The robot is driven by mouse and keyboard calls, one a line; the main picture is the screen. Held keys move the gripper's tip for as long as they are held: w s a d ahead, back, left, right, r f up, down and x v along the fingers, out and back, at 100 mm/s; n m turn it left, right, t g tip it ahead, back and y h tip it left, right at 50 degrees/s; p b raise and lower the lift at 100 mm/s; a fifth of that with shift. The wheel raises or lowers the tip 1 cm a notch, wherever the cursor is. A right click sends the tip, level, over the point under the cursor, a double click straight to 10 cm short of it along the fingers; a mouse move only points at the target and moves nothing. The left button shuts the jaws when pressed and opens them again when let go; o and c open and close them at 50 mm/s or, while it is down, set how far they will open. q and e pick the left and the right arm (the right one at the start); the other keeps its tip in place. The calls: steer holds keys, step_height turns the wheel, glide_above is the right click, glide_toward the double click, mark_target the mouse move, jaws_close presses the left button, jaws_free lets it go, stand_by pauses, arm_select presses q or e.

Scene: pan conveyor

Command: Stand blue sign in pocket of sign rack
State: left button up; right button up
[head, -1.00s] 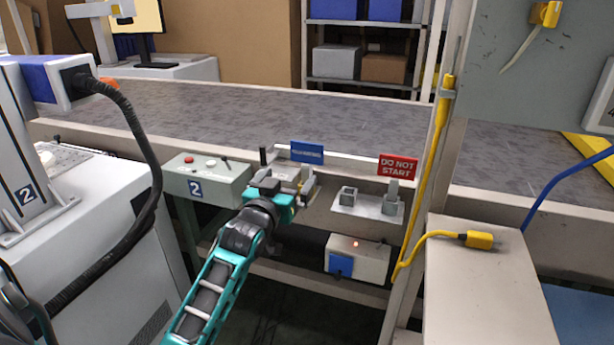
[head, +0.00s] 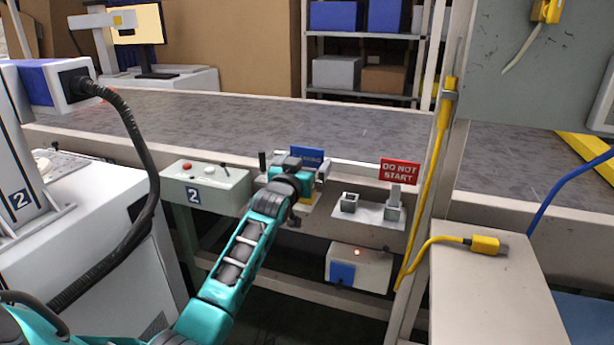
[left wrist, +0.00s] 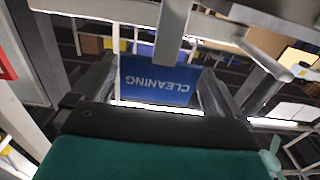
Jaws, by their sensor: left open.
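The blue sign (head: 308,155) stands at the near edge of the conveyor, partly hidden behind my left gripper (head: 300,178). In the left wrist view the blue sign (left wrist: 150,82) reads "CLEANING" upside down and lies between the two spread fingers of my left gripper (left wrist: 152,80). The fingers are open, one at each side of the sign; I cannot tell whether they touch it. A grey post overlaps the middle of the sign there. The sign rack (head: 370,209) is a pale plate right of the gripper.
A control box (head: 207,187) with buttons stands left of the gripper. A switch box (head: 358,266) with a red light hangs below the rack. An upright post with a yellow cable (head: 434,170) stands right of the rack. The conveyor belt (head: 230,118) is clear behind.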

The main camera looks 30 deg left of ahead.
arm_select(q)
steer(key=c, duration=0.8)
